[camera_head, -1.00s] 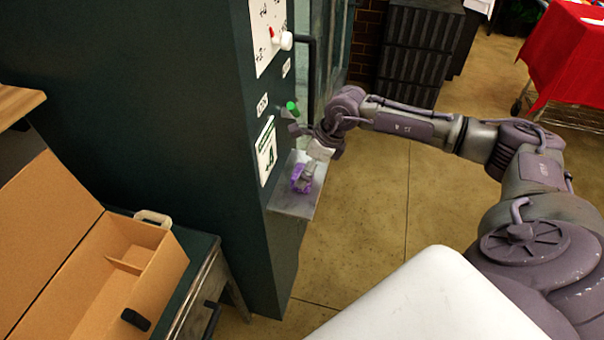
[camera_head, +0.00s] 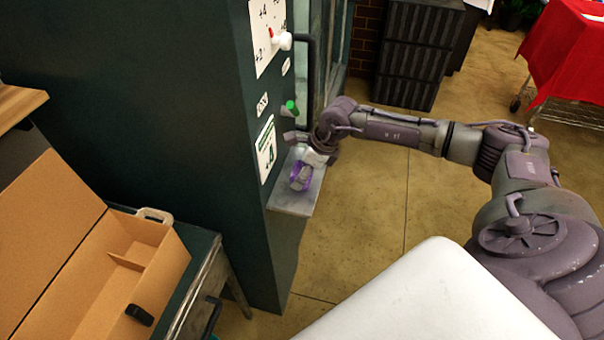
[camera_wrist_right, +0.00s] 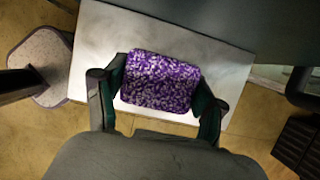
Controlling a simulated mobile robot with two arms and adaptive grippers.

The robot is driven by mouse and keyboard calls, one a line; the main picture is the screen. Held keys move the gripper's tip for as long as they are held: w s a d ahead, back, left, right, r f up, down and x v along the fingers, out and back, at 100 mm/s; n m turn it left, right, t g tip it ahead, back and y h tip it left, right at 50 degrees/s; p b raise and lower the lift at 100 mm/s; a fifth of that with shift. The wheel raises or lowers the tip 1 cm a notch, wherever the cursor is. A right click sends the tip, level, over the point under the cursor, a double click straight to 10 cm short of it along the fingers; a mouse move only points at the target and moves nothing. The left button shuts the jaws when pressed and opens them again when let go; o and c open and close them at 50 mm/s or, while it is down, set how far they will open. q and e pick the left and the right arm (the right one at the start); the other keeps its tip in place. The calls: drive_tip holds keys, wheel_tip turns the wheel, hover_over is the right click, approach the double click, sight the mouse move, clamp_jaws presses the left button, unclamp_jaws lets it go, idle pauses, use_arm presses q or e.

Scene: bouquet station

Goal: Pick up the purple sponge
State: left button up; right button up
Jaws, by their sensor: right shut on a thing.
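The purple sponge (camera_wrist_right: 162,82), speckled with white, lies between the two fingers of my right gripper (camera_wrist_right: 158,90) in the right wrist view. The fingers touch it on its left and right sides, and the gripper is shut on it. The grey shelf (camera_wrist_right: 110,40) is beneath it; I cannot tell whether the sponge still touches the shelf. In the head view my right gripper (camera_head: 302,172) is over the small shelf (camera_head: 290,200) on the side of the dark cabinet, and mostly hides the sponge. My left gripper is not in view.
The dark green cabinet (camera_head: 170,110) stands close to the left of the gripper. A green knob (camera_head: 291,107) and a dial panel (camera_head: 267,35) are above the shelf. An open cardboard box (camera_head: 150,262) is at the lower left. The floor (camera_head: 370,215) right of the shelf is clear.

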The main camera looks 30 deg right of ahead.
drive_tip(key=shift+r, duration=0.1)
drive_tip(key=shift+r, duration=0.3)
drive_tip(key=b+v, duration=0.2)
drive_tip(key=v, duration=0.1)
drive_tip(key=shift+a+r, duration=0.1)
drive_tip(key=shift+r, duration=0.25)
drive_tip(key=s+d+r+b, duration=0.3)
drive_tip(key=s+r, duration=0.3)
drive_tip(key=s, duration=0.4)
drive_tip(key=shift+d+r+b, duration=0.3)
drive_tip(key=shift+r, duration=0.05)
